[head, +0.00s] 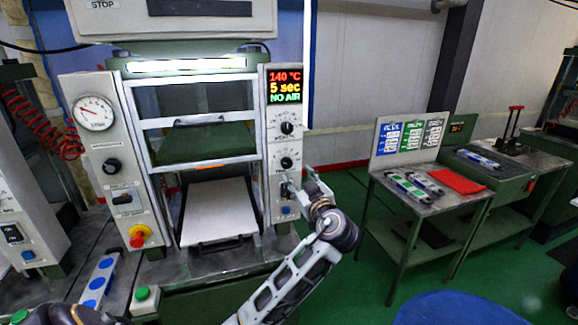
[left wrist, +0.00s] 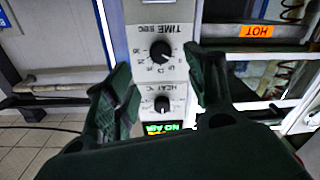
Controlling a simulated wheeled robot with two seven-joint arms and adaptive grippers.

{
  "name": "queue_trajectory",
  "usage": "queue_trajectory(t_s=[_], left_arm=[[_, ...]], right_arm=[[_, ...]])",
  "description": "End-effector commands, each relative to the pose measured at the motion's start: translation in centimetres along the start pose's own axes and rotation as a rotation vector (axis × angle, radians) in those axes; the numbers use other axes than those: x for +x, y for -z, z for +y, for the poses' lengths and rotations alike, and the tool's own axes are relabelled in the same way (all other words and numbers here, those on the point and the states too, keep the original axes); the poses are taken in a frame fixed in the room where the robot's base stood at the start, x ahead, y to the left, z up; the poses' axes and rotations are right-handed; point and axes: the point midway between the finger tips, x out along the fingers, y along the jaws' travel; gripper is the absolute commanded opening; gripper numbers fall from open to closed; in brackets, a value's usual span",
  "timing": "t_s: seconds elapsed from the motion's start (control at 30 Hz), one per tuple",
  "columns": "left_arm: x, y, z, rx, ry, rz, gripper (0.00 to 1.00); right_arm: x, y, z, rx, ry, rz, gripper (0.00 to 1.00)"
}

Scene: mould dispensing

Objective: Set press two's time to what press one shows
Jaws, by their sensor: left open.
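A grey-green press stands in the middle of the head view, its display (head: 285,86) reading 140 °C, 5 sec and NO AIR. Below it are an upper knob (head: 287,128) and a lower knob (head: 287,162). In the left wrist view, upside down, the black TIME SEC knob (left wrist: 162,52) and the HEAT °C knob (left wrist: 162,105) show on the panel. My left gripper (head: 298,184) is close to the panel's lower part; its spread fingers also show in the left wrist view (left wrist: 164,72), framing the panel, with nothing between them. I cannot tell which numbered press this is.
A pressure gauge (head: 94,112) and a red stop button (head: 138,236) are on the press's left column. Part of another machine (head: 22,215) stands at the left edge. A side table (head: 425,205) with a red cloth (head: 457,181) is at right. Green floor lies between.

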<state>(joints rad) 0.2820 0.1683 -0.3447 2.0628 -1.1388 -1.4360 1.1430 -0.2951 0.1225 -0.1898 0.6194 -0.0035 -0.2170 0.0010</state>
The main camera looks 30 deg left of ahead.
Motion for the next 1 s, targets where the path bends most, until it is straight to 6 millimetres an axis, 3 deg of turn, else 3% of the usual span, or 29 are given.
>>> queue_trajectory(t_s=[0.33, 0.6, 1.0], left_arm=[[4.7, 0.2, 0.0, 0.003, 0.001, 0.002, 0.55], [8.0, 0.2, 0.0, 0.002, 0.001, 0.002, 0.55], [9.6, 0.0, 0.0, 0.000, 0.000, 0.000, 0.55]], right_arm=[[-1.1, 0.6, -2.2, 0.006, 0.024, 0.004, 0.40], [-1.8, 1.1, -2.3, 0.006, 0.026, 0.009, 0.40], [-2.0, 1.0, -2.4, 0.006, 0.026, 0.007, 0.40]])
